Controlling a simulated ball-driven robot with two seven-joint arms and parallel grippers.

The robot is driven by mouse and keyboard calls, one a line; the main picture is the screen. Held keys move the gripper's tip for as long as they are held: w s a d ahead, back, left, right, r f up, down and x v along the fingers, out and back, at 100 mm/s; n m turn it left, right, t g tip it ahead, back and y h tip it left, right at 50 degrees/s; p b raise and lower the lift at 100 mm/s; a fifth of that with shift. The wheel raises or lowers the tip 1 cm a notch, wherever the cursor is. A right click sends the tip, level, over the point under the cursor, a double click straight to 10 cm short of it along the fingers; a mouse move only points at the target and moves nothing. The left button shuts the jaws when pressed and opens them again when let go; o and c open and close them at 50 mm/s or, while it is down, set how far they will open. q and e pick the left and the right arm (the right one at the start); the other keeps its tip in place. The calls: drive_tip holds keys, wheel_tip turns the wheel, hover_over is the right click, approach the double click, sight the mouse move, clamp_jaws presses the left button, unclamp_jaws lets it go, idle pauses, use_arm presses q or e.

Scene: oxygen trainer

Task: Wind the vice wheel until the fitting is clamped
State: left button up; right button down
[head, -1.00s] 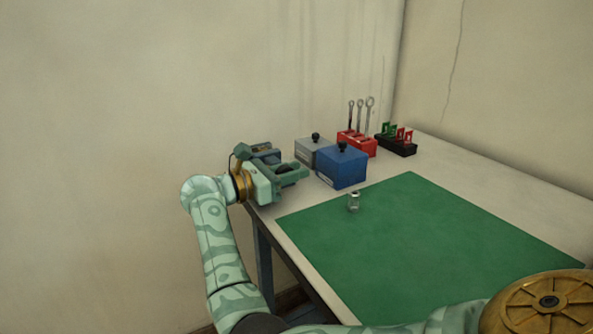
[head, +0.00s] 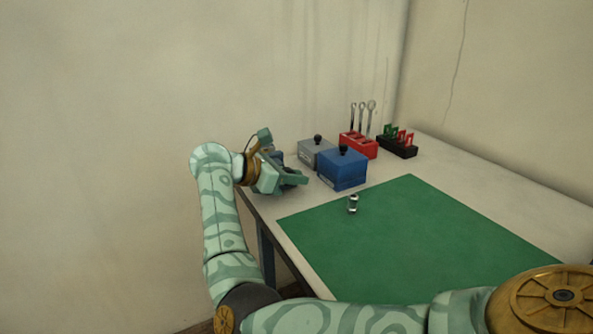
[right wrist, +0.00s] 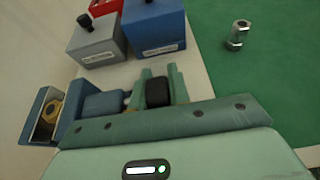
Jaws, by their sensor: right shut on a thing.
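The vice shows best in the right wrist view as a blue body (right wrist: 102,103) with a boxy jaw end at the left. A brass-coloured fitting (right wrist: 53,109) sits inside that jaw end; I cannot tell whether the jaws touch it. In the head view the vice (head: 277,157) is mostly hidden behind my right gripper (head: 294,180) at the table's left edge. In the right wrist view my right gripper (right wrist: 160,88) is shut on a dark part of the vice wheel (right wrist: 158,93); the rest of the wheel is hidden. My left gripper is out of view.
A grey box (head: 315,152) and a blue box (head: 342,170) with black knobs stand close beyond the gripper. A small metal piece (head: 353,204) stands on the green mat (head: 430,240). A red wrench rack (head: 358,146) and a black holder (head: 397,148) are farther back.

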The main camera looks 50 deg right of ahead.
use_arm(q)
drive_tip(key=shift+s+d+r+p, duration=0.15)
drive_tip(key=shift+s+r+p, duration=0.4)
drive_tip(key=shift+p, duration=0.05)
use_arm(e)
drive_tip(key=shift+f+t+y, duration=0.15)
drive_tip(key=shift+t+y, duration=0.25)
drive_tip(key=shift+y, duration=0.7)
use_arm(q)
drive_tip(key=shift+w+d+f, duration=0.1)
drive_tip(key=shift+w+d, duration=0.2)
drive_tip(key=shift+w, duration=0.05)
use_arm(e)
drive_tip(key=shift+f, duration=0.15)
